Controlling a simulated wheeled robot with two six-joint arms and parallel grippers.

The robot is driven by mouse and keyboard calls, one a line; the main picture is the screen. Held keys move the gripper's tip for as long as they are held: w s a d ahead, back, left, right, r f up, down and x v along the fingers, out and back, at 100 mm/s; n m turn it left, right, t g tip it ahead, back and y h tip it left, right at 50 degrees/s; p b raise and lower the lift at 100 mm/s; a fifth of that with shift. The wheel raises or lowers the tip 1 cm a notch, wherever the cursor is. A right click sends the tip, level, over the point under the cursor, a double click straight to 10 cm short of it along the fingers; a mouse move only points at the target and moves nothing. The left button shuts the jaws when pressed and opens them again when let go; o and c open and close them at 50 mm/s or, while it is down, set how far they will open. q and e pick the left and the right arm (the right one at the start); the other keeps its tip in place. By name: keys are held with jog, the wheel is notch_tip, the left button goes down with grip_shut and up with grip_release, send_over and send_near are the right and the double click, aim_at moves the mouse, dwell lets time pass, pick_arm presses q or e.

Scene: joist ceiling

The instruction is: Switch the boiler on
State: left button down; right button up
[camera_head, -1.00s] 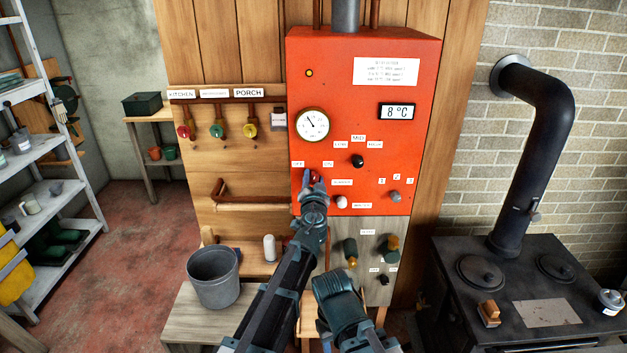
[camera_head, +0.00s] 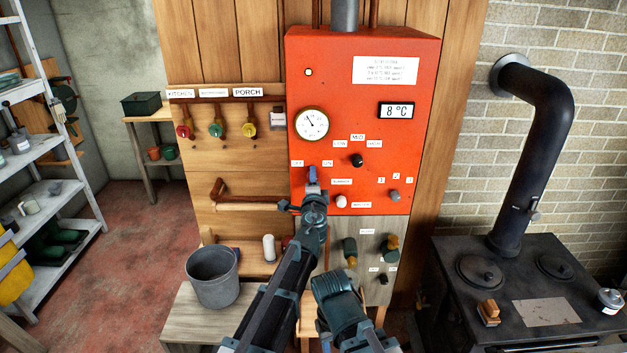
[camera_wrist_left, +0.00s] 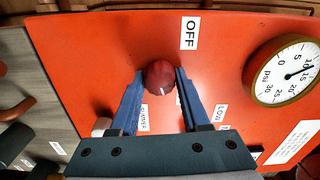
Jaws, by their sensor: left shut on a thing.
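The boiler (camera_head: 430,170) is a tall red cabinet with labels, dials and knobs. Its red knob (camera_wrist_left: 160,76) sits between the OFF label (camera_head: 297,163) and the ON label (camera_head: 327,163). My left gripper (camera_wrist_left: 161,75) is shut on this knob, with one blue finger on each side. A pale mark shows on the knob's lower right in the left wrist view, where the gripper hides the ON label. The gripper (camera_head: 312,174) hides the knob in the head view. The lamp (camera_head: 308,72) looks white. The display (camera_head: 396,111) reads 8 °C. My right gripper is not in view.
A black knob (camera_head: 357,160), a white knob (camera_head: 341,201) and a grey knob (camera_head: 394,196) are close by on the panel. A wooden-handled lever (camera_head: 245,206) stands to the left. A black stove (camera_head: 530,300) is at right, a bucket (camera_head: 212,275) at lower left.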

pick_arm(q)
jog(key=shift+m, duration=1.6)
jog(key=shift+s+f+m, duration=0.1)
jog(key=shift+m, duration=0.2)
jog(key=shift+c, duration=1.9)
grip_release()
